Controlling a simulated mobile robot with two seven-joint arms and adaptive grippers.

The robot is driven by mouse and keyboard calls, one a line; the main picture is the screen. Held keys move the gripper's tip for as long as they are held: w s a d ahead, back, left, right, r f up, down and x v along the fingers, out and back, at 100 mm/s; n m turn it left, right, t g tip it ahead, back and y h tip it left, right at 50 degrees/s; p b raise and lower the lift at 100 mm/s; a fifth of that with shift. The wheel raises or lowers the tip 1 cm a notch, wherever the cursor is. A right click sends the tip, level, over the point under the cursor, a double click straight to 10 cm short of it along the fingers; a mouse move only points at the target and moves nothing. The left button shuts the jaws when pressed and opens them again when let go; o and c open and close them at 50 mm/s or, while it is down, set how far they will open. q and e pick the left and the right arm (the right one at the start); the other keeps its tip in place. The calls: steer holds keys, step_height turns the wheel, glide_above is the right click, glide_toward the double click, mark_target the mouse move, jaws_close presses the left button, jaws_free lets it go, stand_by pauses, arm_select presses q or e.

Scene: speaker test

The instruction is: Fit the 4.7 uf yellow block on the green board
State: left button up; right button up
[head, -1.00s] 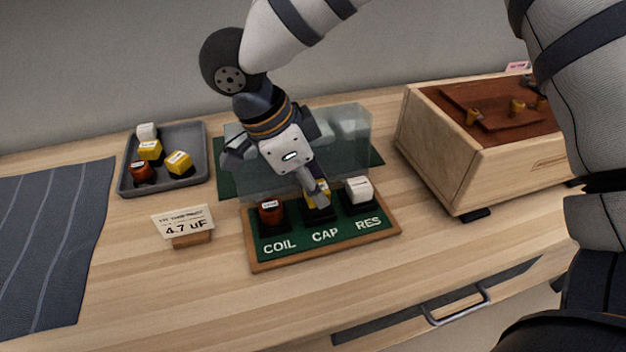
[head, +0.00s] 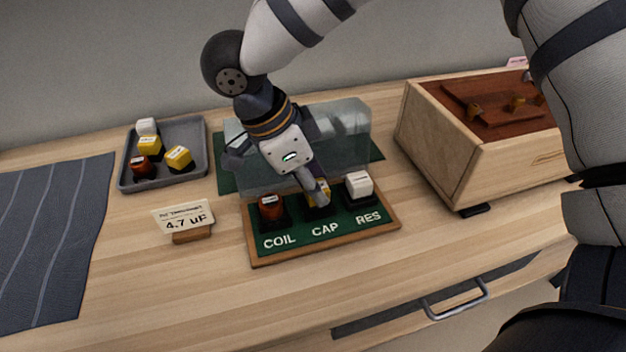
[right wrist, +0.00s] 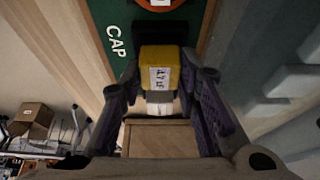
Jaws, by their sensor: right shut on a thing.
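The green board (head: 290,243) has a wooden rim and the words COIL, CAP and RES. A yellow block (right wrist: 160,55) with a white label, apparently reading 4.7 uF, is between the fingers of my right gripper (right wrist: 160,80). In the head view my right gripper (head: 317,192) is over the CAP place, and its fingers hide much of the yellow block. The block is at the CAP place, but I cannot tell if it is fully seated. A red-brown block (head: 270,207) stands at COIL and a white block (head: 358,184) at RES. My left gripper is not in view.
A clear box-shaped thing (head: 348,135) stands behind the board. A grey tray (head: 198,150) holds yellow, white and red-brown blocks. A 4.7 uF card (head: 185,217) stands left of the board. A wooden box (head: 440,145) is at the right. The table in front is clear.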

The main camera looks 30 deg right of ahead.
steer(key=shift+f, duration=0.3)
stand_by(0.5)
steer(key=o, duration=1.1)
steer(key=shift+o, duration=0.2)
steer(key=v, duration=1.2)
